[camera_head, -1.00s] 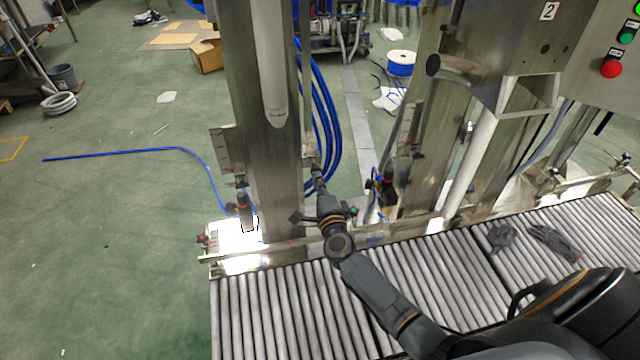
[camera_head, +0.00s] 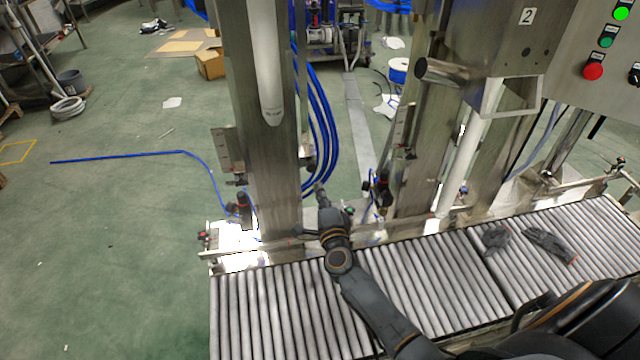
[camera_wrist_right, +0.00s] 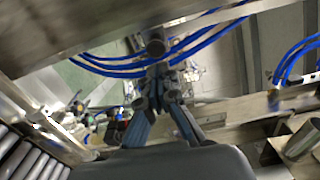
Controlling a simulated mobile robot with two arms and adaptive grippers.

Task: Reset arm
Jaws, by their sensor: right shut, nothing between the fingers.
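My right arm comes in from the lower right of the head view and reaches over the roller conveyor (camera_head: 270,310). My right gripper (camera_head: 321,192) is at its far end, near the conveyor's back rail and just right of the wide steel column (camera_head: 270,170). In the right wrist view my right gripper (camera_wrist_right: 156,50) points away from the camera, its fingers together with nothing held. Blue hoses (camera_wrist_right: 105,66) pass close behind its tips; I cannot tell whether they touch. My left gripper is not in view.
Dark gloves (camera_head: 550,245) lie on the conveyor at the right. Blue hoses (camera_head: 325,130) hang beside the column. A control panel (camera_head: 600,60) with red and green buttons stands at the upper right. The green floor (camera_head: 100,250) at the left is mostly clear.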

